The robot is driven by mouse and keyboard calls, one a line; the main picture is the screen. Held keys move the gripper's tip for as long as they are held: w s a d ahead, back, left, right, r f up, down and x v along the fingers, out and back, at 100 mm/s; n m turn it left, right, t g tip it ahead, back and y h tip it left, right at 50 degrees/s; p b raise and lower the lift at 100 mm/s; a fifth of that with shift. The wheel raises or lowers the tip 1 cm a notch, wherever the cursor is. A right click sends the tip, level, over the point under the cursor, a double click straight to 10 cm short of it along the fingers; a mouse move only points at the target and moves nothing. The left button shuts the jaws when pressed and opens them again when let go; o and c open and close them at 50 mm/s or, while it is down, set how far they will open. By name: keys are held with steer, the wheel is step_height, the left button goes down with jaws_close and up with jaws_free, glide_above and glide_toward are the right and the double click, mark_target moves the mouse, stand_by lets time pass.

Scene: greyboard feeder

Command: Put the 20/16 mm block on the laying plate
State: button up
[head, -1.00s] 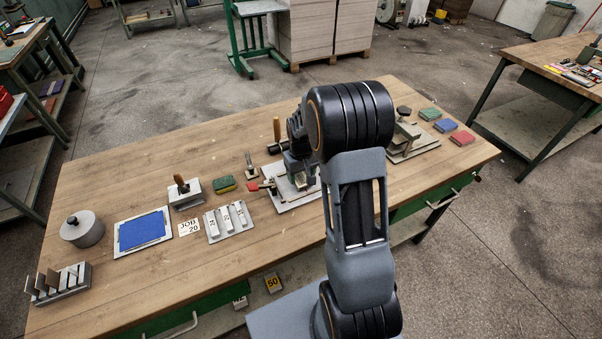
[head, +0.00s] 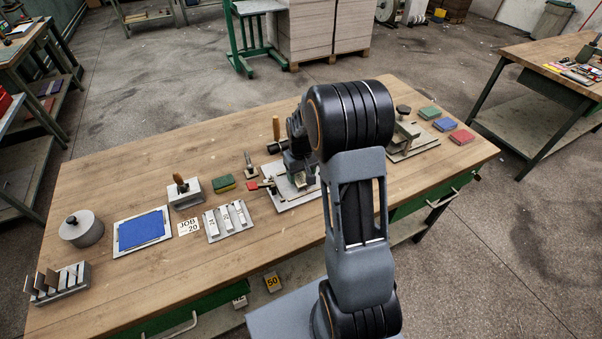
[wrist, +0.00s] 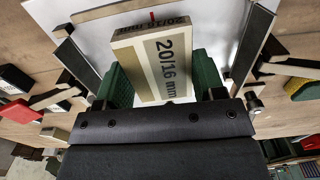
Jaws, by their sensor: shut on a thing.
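A light grey plate (wrist: 215,30), which looks like the laying plate, lies beneath. I cannot tell whether the block touches it. In the head view my gripper (head: 293,178) is low over the grey plate (head: 283,206), partly hidden by my arm. The block cannot be made out there.
Left of the plate are a green-yellow sponge (head: 224,184), a tray of labelled pale blocks (head: 213,234), a blue pad (head: 142,231) and a round grey weight (head: 82,230). A press-like fixture (head: 408,138) stands to the right. The table's front strip is mostly clear.

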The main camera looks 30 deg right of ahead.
mark_target(301, 175)
steer(key=shift+f+b, duration=0.65)
steer(key=shift+f, duration=0.15)
stand_by(0.9)
steer(key=o, duration=1)
step_height(301, 175, up, 14)
stand_by(0.4)
steer(key=shift+f, duration=0.1)
